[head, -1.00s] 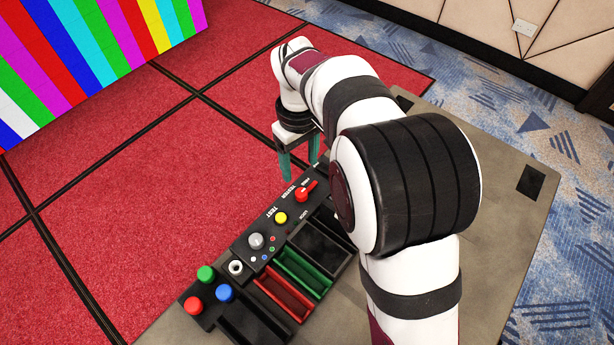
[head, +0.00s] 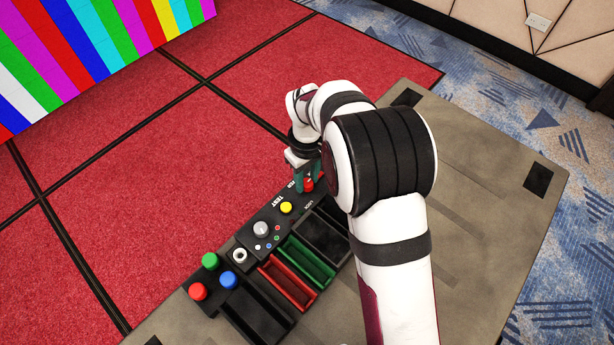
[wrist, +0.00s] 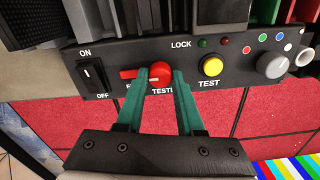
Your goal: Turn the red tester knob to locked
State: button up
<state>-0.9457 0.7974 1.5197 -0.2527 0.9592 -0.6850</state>
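The red tester knob (wrist: 160,76) sits on a black control panel (wrist: 125,55). In the wrist view its pointer bar points left, away from the LOCK label at its upper right. In the head view only a bit of the red knob (head: 309,185) shows by my fingers. My gripper (wrist: 162,74) has two teal fingers spread apart, one on each side of the knob's round body. Its left finger crosses in front of the pointer's inner end. I cannot tell whether the fingers touch the knob. The gripper also shows in the head view (head: 307,186).
A yellow TEST button (wrist: 212,66) and a grey dial (wrist: 271,65) lie right of the knob. An ON/OFF rocker switch (wrist: 92,75) lies left. Red (head: 289,283) and green (head: 307,261) trays line the panel. Bare table (head: 480,200) lies right of my arm.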

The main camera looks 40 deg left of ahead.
grip_shut()
jog(key=shift+m, duration=0.3)
jog(key=m, duration=0.6)
jog(key=shift+m, duration=0.3)
jog(key=m, duration=1)
jog(key=shift+m, duration=0.4)
